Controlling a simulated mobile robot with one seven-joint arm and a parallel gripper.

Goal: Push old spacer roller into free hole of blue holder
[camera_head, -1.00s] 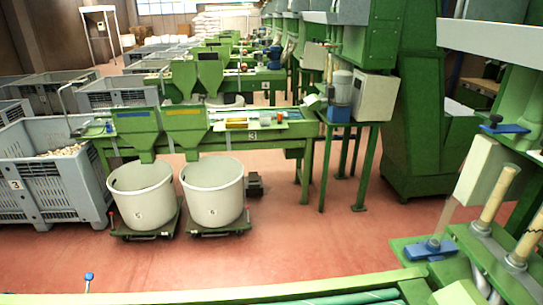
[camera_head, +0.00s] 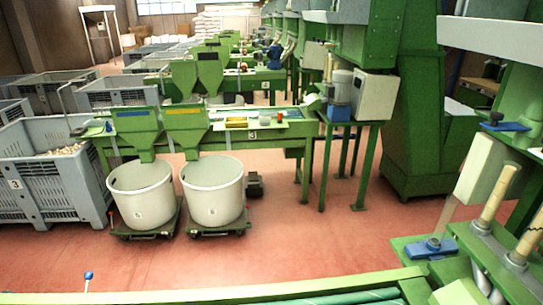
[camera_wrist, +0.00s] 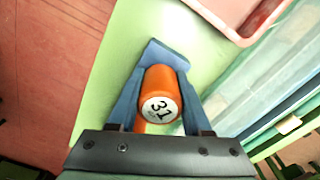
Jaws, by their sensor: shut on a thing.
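An orange roller (camera_wrist: 160,88) with a white end face marked 31 shows in the wrist view. My gripper (camera_wrist: 166,78) is shut on it, with a blue finger along each side. The numbered end faces my wrist camera, and the far end is hidden. A blue piece (camera_wrist: 167,53) shows just beyond the roller; I cannot tell whether it is the blue holder or part of the fingers. No free hole is visible. Another orange patch (camera_wrist: 140,126) shows below the numbered face, partly covered by my gripper. I cannot make out my gripper or the roller in the head view.
A light green surface (camera_wrist: 112,75) lies under my gripper. A pink tray (camera_wrist: 222,14) stands at the upper right, beside a pale translucent panel (camera_wrist: 235,85). The head view shows two white tubs (camera_head: 213,190), grey crates (camera_head: 50,185) and green machines; red floor (camera_head: 270,255) is open.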

